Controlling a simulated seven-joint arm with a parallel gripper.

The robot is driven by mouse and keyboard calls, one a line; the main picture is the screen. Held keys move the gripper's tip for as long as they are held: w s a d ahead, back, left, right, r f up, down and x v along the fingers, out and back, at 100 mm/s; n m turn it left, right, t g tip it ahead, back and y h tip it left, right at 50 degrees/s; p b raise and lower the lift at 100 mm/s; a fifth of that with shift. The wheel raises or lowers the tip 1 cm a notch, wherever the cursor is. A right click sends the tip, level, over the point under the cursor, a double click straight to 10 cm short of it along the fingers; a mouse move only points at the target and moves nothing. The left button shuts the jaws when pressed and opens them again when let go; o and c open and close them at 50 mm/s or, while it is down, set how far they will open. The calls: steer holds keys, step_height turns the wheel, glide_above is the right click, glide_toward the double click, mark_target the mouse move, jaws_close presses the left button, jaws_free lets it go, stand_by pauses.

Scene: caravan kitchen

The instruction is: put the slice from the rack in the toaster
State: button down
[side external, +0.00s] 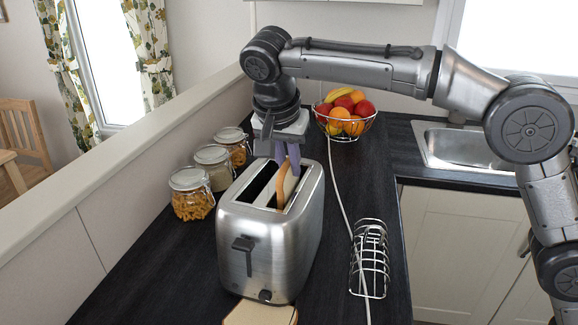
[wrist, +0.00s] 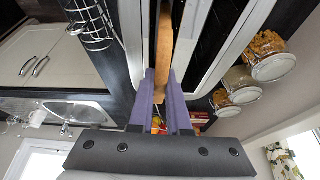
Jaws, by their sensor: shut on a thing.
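The steel toaster (side external: 268,240) stands on the dark worktop with two slots on top and its lever facing the camera. My gripper (side external: 288,165), with purple fingers, is above the toaster, shut on the slice (side external: 283,184). The slice is upright, its brown crust showing, with its lower part down in the right-hand slot; how deep it goes is hidden. In the wrist view the slice (wrist: 164,45) lies between the fingers (wrist: 160,90), in line with a slot of the toaster (wrist: 218,35). The wire rack (side external: 369,262) is to the right and looks empty.
Several glass jars (side external: 191,196) stand left of the toaster along the low wall. A wire fruit bowl (side external: 345,114) is behind it. A pale flat thing (side external: 260,314) lies in front. The sink (side external: 465,148) is at the right.

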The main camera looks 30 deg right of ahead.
steer(key=shift+f, duration=0.35)
steer(key=c, duration=0.9)
jaws_free()
steer(key=v, duration=0.7)
steer(key=shift+r, duration=0.25)
